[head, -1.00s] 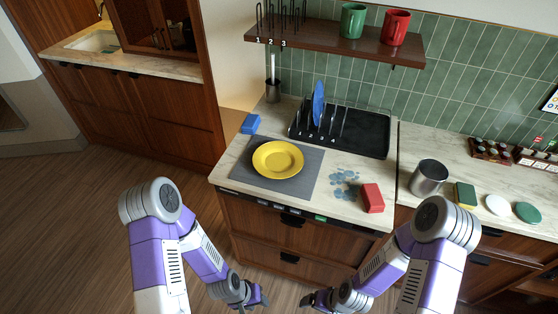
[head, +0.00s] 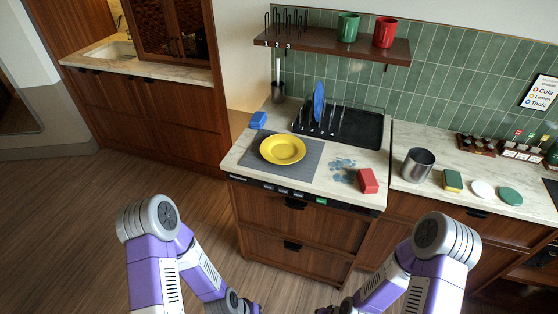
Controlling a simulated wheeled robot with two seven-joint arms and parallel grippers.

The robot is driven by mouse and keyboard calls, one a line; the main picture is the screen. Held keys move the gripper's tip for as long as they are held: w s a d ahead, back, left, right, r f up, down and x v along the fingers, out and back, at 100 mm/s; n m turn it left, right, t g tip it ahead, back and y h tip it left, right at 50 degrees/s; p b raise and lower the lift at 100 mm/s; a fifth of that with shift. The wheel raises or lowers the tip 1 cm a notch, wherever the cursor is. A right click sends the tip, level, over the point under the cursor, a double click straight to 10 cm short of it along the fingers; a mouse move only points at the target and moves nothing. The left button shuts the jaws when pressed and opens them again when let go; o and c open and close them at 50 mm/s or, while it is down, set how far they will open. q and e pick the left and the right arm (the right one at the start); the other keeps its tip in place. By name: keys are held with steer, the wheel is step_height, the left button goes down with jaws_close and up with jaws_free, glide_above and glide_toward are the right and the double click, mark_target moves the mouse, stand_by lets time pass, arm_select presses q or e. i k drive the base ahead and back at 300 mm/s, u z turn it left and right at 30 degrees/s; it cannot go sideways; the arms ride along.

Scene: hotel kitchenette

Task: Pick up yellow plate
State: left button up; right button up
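The yellow plate (head: 283,150) lies flat on a grey mat (head: 309,165) on the counter, with nothing on it. Both my arms hang low in front of the counter, well short of the plate and apart from it. My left gripper sits at the bottom edge, where only a small dark part shows. My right gripper is also mostly cut off at the bottom edge. I cannot see the fingertips of either one.
Behind the plate stands a black rack (head: 352,127) holding a blue plate (head: 318,102). A blue block (head: 258,119) lies left, a red block (head: 367,180) right, beside a bluish wet patch (head: 342,170). A metal cup (head: 418,165) stands further right. A shelf (head: 335,45) hangs above.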

mark_target(280, 149)
steer(key=u, duration=1.35)
steer(key=i, duration=4.05)
steer(key=z, duration=3.45)
